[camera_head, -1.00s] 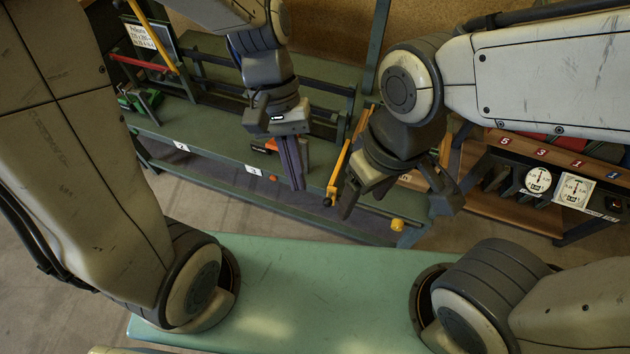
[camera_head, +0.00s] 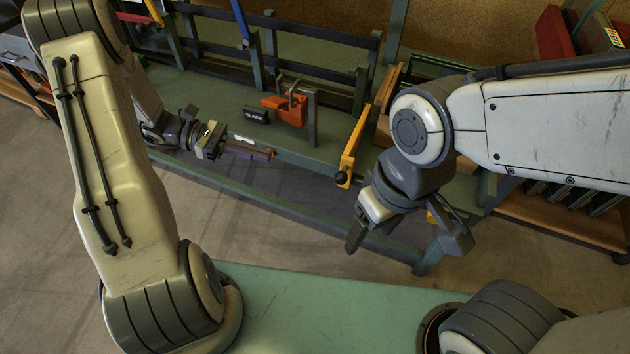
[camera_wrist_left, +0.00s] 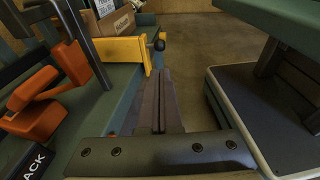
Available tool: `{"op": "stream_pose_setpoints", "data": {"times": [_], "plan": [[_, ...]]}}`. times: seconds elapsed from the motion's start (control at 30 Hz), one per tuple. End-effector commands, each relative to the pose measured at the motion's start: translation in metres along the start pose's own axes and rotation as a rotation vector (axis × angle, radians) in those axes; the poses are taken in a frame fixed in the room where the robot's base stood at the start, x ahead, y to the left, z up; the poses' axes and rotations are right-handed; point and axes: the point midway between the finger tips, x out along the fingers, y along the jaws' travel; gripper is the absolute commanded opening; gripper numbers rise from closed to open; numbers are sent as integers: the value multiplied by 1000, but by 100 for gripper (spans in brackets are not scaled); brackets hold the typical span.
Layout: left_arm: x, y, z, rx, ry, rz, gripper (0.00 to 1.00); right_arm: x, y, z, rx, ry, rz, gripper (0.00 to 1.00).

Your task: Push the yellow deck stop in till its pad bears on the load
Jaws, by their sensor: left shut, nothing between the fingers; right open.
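A yellow bar with a black knob (camera_head: 353,150), which looks like the deck stop, stands at the near edge of the green bench. In the left wrist view the yellow stop (camera_wrist_left: 122,50) lies ahead and slightly left of my fingers, its black knob to the right. My left gripper (camera_head: 268,154) is shut and empty, pointing right toward the stop, with a visible gap in the head view. Its fingers also show in the left wrist view (camera_wrist_left: 153,78). My right gripper (camera_head: 405,240) is open and empty, right of the stop and nearer. Pad contact with the load cannot be made out.
An orange clamp (camera_head: 287,108) and a black label block (camera_head: 257,116) sit on the bench left of the stop. A dark upright post (camera_head: 312,118) stands beside the clamp. Bare floor (camera_head: 280,225) lies in front of the bench.

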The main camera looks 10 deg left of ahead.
Motion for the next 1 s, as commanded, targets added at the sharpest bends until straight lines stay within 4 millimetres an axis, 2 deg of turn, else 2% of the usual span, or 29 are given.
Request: {"op": "stream_pose_setpoints", "data": {"times": [0.17, 0.5, 0.7, 0.83, 1.0], "plan": [[14, 0, -3, -3, -6, 3, 0, 8, 1, 0, 0, 1, 0, 70], [85, 0, -5, -1, -4, -2, 0, 42, 3, 2, 0, 1, 0, 70], [120, 0, -5, 0, -3, 0, 0, 60, 4, 3, 0, 0, 0, 70], [133, 0, -3, -1, -3, 0, 0, 66, 5, 4, 0, 0, 0, 70], [139, 0, -1, -2, -3, 3, 0, 68, 5, 4, 0, 0, 0, 70]]}}
